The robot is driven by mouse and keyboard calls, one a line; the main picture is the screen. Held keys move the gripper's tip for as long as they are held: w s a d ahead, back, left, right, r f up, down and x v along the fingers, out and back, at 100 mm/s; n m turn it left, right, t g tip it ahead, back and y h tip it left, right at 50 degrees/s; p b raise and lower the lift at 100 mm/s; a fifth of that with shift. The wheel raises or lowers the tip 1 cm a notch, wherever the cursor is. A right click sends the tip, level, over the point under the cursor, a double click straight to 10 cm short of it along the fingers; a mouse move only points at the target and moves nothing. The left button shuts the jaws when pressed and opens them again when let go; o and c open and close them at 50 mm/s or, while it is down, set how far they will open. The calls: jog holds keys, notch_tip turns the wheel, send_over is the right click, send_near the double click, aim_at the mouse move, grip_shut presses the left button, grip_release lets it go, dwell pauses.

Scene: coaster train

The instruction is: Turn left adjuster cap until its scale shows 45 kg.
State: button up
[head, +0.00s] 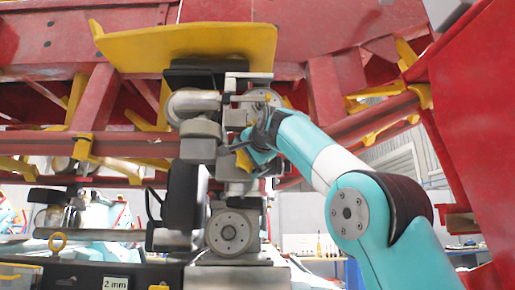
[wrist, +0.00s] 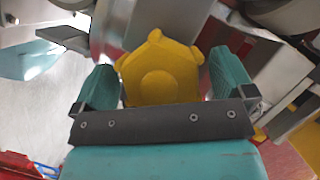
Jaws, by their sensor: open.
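A yellow lobed adjuster cap (wrist: 160,75) with a round raised centre faces me in the wrist view. My gripper (wrist: 162,64) is open, with one teal finger on each side of the cap. A gap shows at the right finger; on the left I cannot tell whether finger and cap touch. In the head view a small yellow part (head: 243,160), likely this cap, shows beside the gripper, partly covered by it. No scale or kg reading is legible in either view.
Grey wheel-assembly metalwork (head: 200,129) surrounds the cap closely. A yellow plate (head: 185,45) and red train beams (head: 325,95) lie above and behind. A label reading "2 mm" (head: 116,283) is at the bottom left.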

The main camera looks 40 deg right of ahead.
jog(key=b+v, duration=0.2)
jog(key=v, duration=1.4)
jog(key=shift+s, duration=0.4)
jog(key=shift+a, duration=0.1)
jog(key=w+a+f+n+g+y, duration=0.15)
jog(key=a+f+n, duration=0.25)
jog(key=f, duration=0.5)
jog(key=w+a+f+n+g+y+b, duration=0.15)
jog(key=a+f+n, duration=0.25)
jog(key=f, duration=0.5)
jog(key=w+a+f+n+g+y, duration=0.1)
jog(key=a+f+n+g+y, duration=0.25)
jog(key=f, duration=0.65)
jog(key=s+a+f+n+g, duration=0.2)
jog(key=s+a+f+n, duration=0.1)
jog(key=s+f, duration=0.4)
jog(key=s+a+f+n+g+y, duration=0.1)
jog(key=s+a+f+n+g, duration=0.2)
jog(key=s+f, duration=0.5)
jog(key=s+a+f+n+g+b, duration=0.1)
jog(key=s+a+f+n+g, duration=0.2)
jog(key=s+f, duration=0.5)
notch_tip(320, 180, down, 5)
jog(key=shift+s+a+f+n+y, duration=0.1)
jog(key=shift+s+a+n+y, duration=0.2)
jog(key=shift+a+n, duration=0.4)
jog(key=shift+w+g, duration=0.15)
jog(key=shift+g, duration=0.1)
